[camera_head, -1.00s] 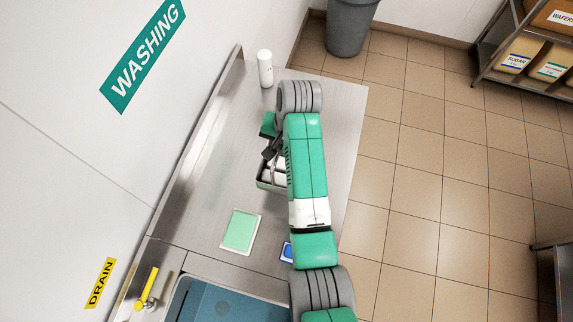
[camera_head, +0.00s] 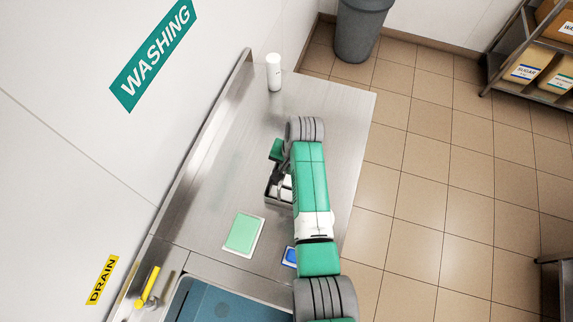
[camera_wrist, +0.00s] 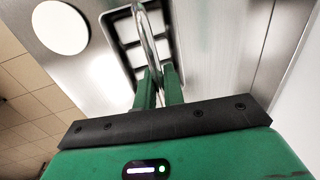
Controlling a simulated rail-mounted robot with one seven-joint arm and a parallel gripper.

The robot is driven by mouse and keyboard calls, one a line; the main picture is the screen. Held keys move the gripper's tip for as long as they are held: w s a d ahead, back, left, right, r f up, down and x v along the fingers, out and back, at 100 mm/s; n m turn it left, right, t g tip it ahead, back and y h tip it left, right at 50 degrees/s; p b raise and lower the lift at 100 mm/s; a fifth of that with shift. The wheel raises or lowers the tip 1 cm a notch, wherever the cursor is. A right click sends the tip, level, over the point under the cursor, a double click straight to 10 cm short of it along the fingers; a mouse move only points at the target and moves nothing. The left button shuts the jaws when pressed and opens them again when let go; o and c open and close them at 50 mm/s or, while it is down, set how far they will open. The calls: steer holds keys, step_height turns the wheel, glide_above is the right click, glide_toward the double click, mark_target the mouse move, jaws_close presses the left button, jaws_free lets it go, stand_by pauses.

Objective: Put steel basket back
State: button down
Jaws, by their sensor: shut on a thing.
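The steel basket (camera_head: 270,197) is over the steel counter in the head view, partly hidden behind my arm. In the wrist view the basket (camera_wrist: 119,30) shows a dark rim and pale compartments, with a tall curved metal handle (camera_wrist: 143,35). My gripper (camera_wrist: 158,80) has its green fingers shut on this handle. In the head view my gripper (camera_head: 281,172) is small and mostly hidden by the arm. I cannot tell whether the basket touches the counter.
A white bottle (camera_head: 274,72) stands at the counter's far end. A green pad (camera_head: 243,234) and a blue item (camera_head: 290,257) lie nearer. A blue-floored sink (camera_head: 225,303) is at the near end, by a yellow-handled tap (camera_head: 147,287). The wall bounds the left.

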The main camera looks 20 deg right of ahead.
steer(key=shift+w+f, duration=0.1)
steer(key=shift+f, duration=0.05)
steer(key=c, duration=1.5)
jaws_free()
step_height(320, 180, up, 12)
steer(key=s+d, duration=0.1)
steer(key=shift+s+d, duration=0.3)
steer(key=shift+d, duration=0.05)
